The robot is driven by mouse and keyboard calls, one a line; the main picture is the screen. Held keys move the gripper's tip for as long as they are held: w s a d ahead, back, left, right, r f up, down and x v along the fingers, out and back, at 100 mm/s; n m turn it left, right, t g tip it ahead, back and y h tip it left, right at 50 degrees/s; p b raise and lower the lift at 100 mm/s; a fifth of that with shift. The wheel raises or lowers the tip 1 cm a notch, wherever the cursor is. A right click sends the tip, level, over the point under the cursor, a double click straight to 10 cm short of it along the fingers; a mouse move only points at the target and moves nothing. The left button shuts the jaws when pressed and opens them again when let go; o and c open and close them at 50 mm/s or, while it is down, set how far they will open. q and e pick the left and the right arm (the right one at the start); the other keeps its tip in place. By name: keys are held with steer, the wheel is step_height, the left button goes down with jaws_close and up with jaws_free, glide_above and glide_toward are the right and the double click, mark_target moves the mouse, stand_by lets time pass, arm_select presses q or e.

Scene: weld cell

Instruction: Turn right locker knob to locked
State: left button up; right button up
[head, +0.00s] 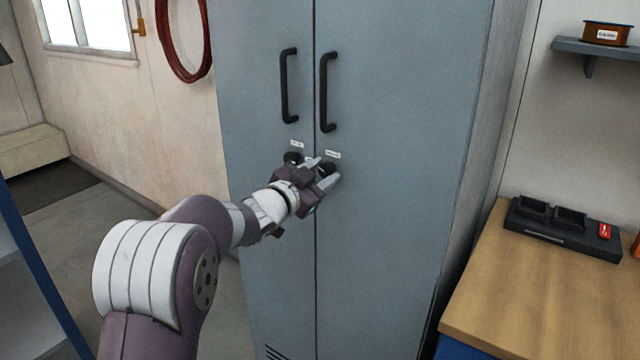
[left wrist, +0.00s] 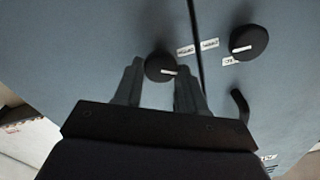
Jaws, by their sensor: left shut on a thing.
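The right locker knob (head: 329,168) is a round black knob on the right door of the grey locker (head: 400,130), just below a small white label. My left gripper (head: 321,173) is at this knob, its fingers on either side of it and shut on it. In the left wrist view, the knob (left wrist: 159,66) sits between the two fingertips, with a short white mark pointing toward picture right. The left locker knob (head: 292,157) is partly hidden by my gripper; it shows fully in the left wrist view (left wrist: 249,40). My right gripper is out of view.
Two black door handles (head: 327,92) stand above the knobs. A wooden bench (head: 540,290) with a black charger-like unit (head: 562,228) is at the right. A shelf (head: 600,47) with a spool is above it. A red cable coil (head: 185,45) hangs at the left.

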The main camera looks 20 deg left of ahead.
arm_select(q)
steer(key=m+b, duration=0.2)
steer(key=m, duration=0.1)
steer(key=shift+f+m+b, duration=0.3)
steer(key=shift+b, duration=0.05)
steer(key=m+b, duration=0.2)
steer(key=m, duration=0.1)
steer(key=shift+m+b, duration=0.3)
steer(key=shift+r+m+b, duration=0.1)
steer(key=shift+m+b, duration=1.4)
steer(key=shift+m, duration=1)
steer(key=o, duration=1)
steer(key=shift+s, duration=0.1)
steer(key=v, duration=1.2)
steer(key=shift+s, duration=0.25)
